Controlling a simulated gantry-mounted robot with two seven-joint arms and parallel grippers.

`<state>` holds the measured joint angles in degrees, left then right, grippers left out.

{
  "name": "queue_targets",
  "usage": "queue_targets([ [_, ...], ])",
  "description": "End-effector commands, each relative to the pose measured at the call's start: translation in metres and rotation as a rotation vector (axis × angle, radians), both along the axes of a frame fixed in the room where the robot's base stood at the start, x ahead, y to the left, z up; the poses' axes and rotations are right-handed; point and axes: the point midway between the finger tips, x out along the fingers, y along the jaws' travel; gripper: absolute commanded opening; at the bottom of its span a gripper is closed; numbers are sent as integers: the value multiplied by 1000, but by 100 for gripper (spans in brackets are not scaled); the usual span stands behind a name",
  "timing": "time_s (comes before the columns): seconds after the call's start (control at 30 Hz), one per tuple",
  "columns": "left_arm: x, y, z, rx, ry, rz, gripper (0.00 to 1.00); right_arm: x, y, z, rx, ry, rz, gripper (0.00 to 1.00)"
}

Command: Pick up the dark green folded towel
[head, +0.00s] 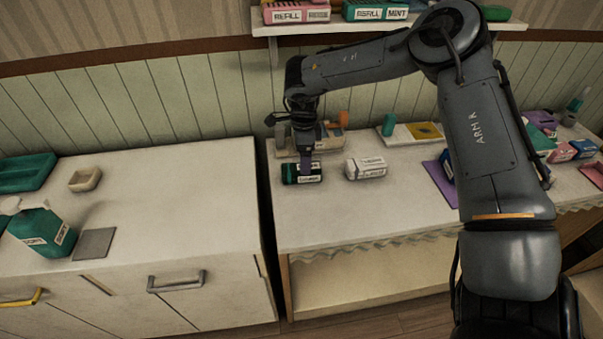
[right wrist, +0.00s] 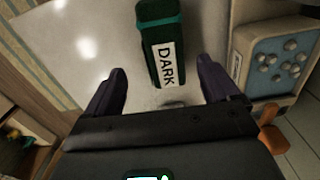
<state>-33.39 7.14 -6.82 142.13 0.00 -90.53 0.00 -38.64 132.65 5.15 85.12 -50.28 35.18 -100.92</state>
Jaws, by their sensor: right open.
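The dark green folded towel (head: 290,174) lies near the left edge of the right-hand counter. A white label wraps it, and in the right wrist view the towel (right wrist: 158,30) shows the word "DARK". My right gripper (head: 304,165) reaches down over the towel in the head view and hides part of it. In the right wrist view the gripper (right wrist: 161,80) is open, with one finger on each side and the labelled end of the towel in line with the gap. I cannot tell whether the fingers touch it. My left gripper is not in view.
A white labelled bundle (head: 366,169) lies to the right of the towel. A beige holder with a pale blue panel (right wrist: 278,62) stands close behind the towel. A gap separates this counter from the left cabinet (head: 180,200). A shelf (head: 380,27) hangs above.

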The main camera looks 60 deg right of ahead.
Motion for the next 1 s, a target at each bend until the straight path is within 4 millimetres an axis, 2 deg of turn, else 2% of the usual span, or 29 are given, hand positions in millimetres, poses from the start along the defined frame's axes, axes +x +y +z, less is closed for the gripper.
queue_targets([
  [0.27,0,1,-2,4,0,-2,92,1,-1,-17,0,0,-1,88],
  [0.6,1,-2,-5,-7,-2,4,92,6,-1,-57,2,1,-1,88],
  [0.93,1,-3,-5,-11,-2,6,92,6,-2,-62,0,-1,-1,88],
  [0.97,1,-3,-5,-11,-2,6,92,6,-2,-62,0,-1,-1,87],
  [1.0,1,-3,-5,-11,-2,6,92,6,-2,-62,0,-1,-1,81],
])
